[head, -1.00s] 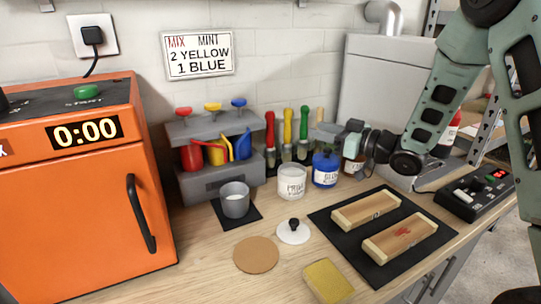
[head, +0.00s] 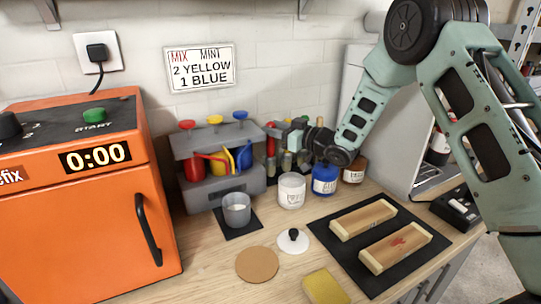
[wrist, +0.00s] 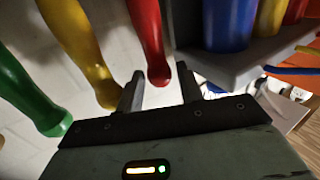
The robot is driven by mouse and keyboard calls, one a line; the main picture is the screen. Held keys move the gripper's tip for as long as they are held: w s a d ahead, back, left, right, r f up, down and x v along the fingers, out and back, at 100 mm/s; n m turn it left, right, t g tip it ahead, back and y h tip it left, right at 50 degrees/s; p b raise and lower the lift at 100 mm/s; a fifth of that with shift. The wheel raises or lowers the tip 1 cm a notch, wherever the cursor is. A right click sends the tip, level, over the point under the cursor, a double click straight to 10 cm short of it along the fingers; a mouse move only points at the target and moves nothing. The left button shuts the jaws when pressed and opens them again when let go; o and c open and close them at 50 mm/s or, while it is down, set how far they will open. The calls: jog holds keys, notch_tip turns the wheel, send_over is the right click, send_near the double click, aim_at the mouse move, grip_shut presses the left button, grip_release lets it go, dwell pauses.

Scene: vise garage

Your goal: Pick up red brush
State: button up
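The red brush (wrist: 148,35) shows as a red handle in the wrist view, its rounded end between my gripper's two fingertips. My gripper (wrist: 161,73) is open, with a gap on both sides of the handle, and I see no grip on it. In the head view, my gripper (head: 284,131) is in front of the brush rack at the back wall and hides most of the brushes. A bit of the red brush (head: 271,146) shows beside it.
A yellow handle (wrist: 82,48) stands close beside the left finger, with a green handle (wrist: 28,92) further left. The grey dispenser (head: 205,190) with colored cups is close by. A white jar (head: 291,191) and a blue jar (head: 325,180) stand below the gripper.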

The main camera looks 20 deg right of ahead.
jog(key=shift+x, duration=1.05)
jog(key=c, duration=0.8)
jog(key=shift+o, duration=0.2)
